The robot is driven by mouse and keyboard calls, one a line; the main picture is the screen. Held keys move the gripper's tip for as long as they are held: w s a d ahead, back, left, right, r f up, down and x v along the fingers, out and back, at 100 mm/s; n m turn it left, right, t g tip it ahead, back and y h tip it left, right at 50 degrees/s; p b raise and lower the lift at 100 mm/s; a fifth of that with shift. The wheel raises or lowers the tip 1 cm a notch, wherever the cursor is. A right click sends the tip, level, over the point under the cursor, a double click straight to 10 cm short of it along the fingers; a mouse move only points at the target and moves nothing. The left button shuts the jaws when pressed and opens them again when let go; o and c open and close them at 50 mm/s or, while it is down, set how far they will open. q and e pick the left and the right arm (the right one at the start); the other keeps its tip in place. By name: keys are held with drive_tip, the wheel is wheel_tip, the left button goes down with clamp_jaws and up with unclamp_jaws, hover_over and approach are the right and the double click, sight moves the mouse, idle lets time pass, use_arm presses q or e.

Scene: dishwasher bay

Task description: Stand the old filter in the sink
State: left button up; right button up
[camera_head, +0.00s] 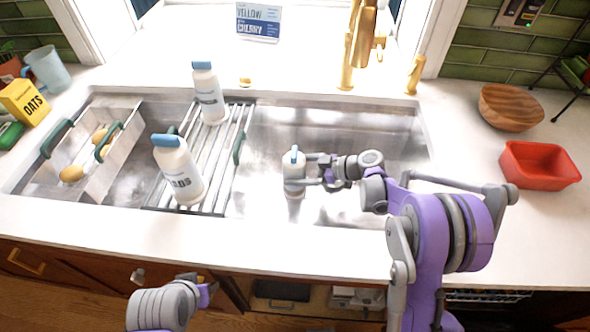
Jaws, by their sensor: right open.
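The old filter, a white cylinder (294,182) with a blue handle on top, stands upright in the right basin of the steel sink (270,122). My right gripper (309,170) is open at its right side, with the fingers level with its upper body. Whether they touch it I cannot tell. The filter's base looks to be at the basin floor. My left arm shows at the bottom left, in front of the counter; its fingers are not clear.
Two white bottles (180,172) (209,95) stand on a slatted rack (222,165) over the sink. A caddy (98,175) with yellowish items sits at the left. A gold faucet (350,60) rises behind; a red tub (540,166) and wooden bowl (510,107) stand at right.

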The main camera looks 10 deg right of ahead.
drive_tip(key=v, duration=1.1)
drive_tip(key=shift+p, duration=0.3)
drive_tip(key=shift+s, duration=0.1)
